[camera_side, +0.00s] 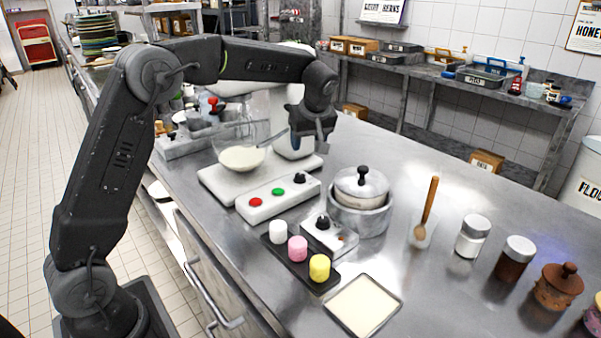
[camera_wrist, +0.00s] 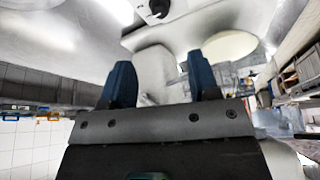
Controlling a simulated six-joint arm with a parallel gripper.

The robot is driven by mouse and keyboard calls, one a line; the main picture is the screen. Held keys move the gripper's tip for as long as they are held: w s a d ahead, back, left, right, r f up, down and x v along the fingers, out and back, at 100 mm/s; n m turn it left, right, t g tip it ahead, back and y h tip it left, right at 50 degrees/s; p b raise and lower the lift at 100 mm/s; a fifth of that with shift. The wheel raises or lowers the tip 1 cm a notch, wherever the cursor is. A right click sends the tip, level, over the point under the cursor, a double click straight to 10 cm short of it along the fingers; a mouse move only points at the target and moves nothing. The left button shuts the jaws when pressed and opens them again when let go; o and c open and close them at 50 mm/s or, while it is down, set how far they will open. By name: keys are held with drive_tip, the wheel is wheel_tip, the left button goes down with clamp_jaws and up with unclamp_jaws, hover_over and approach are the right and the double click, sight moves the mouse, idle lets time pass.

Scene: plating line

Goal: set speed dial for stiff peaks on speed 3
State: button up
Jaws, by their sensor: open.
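A black speed dial (camera_side: 299,178) sits at the right end of a white control box (camera_side: 262,202), right of a green button and a red button. Its setting is too small to read. The box is in front of the white mixer base (camera_side: 212,180), which bears a glass bowl of pale cream (camera_side: 242,158). My gripper (camera_side: 308,146) is above and behind the dial, apart from it, beside the mixer column. In the wrist view my gripper (camera_wrist: 160,80) is open, with blue-tipped fingers apart and nothing held. A dark knob (camera_wrist: 157,10) shows at the top edge; I cannot tell which one.
A lidded pot (camera_side: 361,200) stands on a burner with its own black knob (camera_side: 322,222). A black tray (camera_side: 282,265) holds white, pink and yellow cylinders. A pale square pan (camera_side: 363,305), a wooden spoon (camera_side: 427,212) and several jars stand nearby.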

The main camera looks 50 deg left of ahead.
sight(300, 175)
drive_tip(key=x, duration=1.3)
drive_tip(key=shift+d, duration=0.1)
drive_tip(key=shift+c, duration=0.4)
drive_tip(key=c, duration=0.8)
